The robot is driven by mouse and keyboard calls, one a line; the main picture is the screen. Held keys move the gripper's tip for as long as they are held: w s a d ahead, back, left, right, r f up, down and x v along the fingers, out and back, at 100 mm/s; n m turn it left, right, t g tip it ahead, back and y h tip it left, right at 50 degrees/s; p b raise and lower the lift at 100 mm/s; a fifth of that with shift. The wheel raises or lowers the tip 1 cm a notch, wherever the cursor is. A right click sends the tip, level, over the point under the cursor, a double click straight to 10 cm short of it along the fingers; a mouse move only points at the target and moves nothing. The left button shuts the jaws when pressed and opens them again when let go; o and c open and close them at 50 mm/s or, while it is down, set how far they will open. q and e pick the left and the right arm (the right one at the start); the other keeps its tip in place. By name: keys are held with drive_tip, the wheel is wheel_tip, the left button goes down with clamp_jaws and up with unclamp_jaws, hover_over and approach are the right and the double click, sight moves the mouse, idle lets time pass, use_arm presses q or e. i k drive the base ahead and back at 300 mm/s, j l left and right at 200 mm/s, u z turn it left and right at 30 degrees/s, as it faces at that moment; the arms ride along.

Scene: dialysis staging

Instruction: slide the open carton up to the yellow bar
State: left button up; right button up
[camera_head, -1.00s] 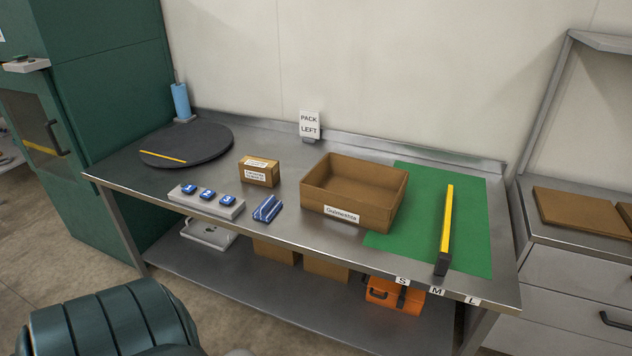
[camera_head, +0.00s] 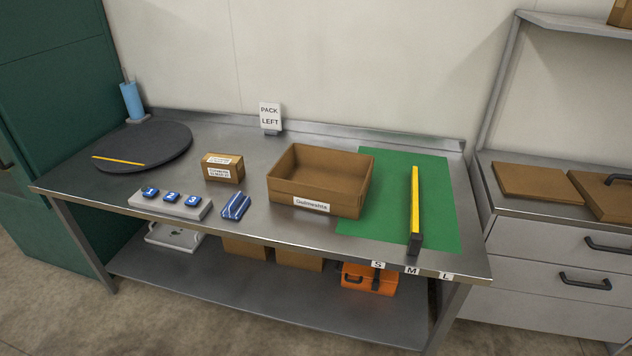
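The open carton (camera_head: 312,203) is a brown, empty box with a white label on its front wall. It sits on the steel table, its right part over the left edge of the green mat (camera_head: 438,190). The yellow bar (camera_head: 415,200) stands on the mat to the right of the carton, running from front to back with a dark block at its front end. A strip of green mat lies between the carton and the bar, so they are apart. Neither of my grippers shows in the view.
A small labelled box (camera_head: 222,168), a grey block with blue numbered buttons (camera_head: 170,204) and a blue rack (camera_head: 235,206) stand left of the carton. A dark round turntable (camera_head: 150,142) is farther left. A "PACK LEFT" sign (camera_head: 270,116) stands behind. S, M, L tags mark the front edge.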

sight(333, 182)
drive_tip(key=i+j, duration=0.15)
drive_tip(key=j, duration=0.25)
drive_tip(key=i+j+z, duration=0.15)
drive_tip(key=j, duration=0.25)
drive_tip(key=i+j, duration=0.1)
drive_tip(key=j, duration=0.3)
drive_tip(key=i+j+z, duration=0.1)
drive_tip(key=j, duration=0.35)
